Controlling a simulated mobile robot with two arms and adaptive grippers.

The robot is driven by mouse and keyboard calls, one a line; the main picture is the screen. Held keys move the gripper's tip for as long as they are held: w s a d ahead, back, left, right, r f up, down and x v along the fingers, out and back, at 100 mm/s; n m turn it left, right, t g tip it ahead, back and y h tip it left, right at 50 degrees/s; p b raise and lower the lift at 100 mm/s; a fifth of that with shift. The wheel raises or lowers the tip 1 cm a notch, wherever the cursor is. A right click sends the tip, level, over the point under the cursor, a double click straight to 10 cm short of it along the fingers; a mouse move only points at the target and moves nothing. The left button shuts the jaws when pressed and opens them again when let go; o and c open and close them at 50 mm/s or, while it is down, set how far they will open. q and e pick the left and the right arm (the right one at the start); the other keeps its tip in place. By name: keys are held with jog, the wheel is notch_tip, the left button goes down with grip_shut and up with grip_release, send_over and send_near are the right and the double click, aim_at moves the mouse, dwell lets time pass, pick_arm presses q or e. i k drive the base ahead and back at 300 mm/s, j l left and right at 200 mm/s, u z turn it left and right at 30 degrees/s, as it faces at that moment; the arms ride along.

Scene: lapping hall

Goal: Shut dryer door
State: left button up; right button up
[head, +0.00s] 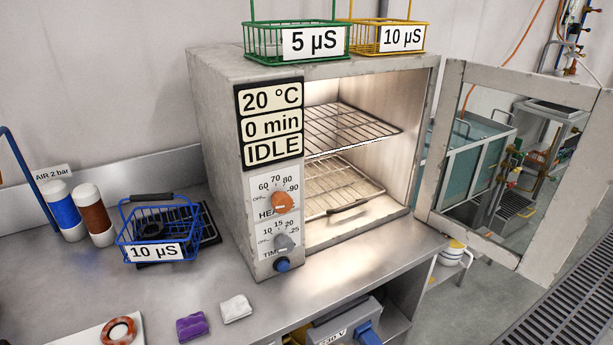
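The dryer (221,120) is a grey metal cabinet on the steel bench. Its display reads 20 °C, 0 min, IDLE. The dryer door (446,130) is a grey frame with a see-through window; it stands wide open, swung out to the right of the cabinet. The lit chamber shows two wire racks (350,128), and a dark handle-like bar (348,209) is seen low at the chamber front. Neither of my grippers is in view.
A green basket (265,45) and a yellow basket (372,38) stand on the dryer. A blue basket (128,238) sits on the bench (75,290) at left, near two cylinders. Purple (191,327) and white cloths (236,309) lie in front. Floor beyond the door is partly open, with a grating.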

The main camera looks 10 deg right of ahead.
aim_at(587, 176)
jog(key=k, duration=1)
jog(key=u, duration=0.5)
jog(key=k+u, duration=0.15)
jog(key=u, duration=0.8)
jog(key=l, duration=0.6)
jog(key=k+l+u, duration=0.1)
jog(key=l, duration=1.1)
jog(key=k+l+u, duration=0.1)
jog(key=l, duration=0.5)
jog(key=k+l, duration=0.1)
jog(key=l, duration=1.3)
jog(key=k+l, duration=0.15)
jog(key=l, duration=0.55)
jog(key=k+l, duration=0.1)
jog(key=l, duration=0.65)
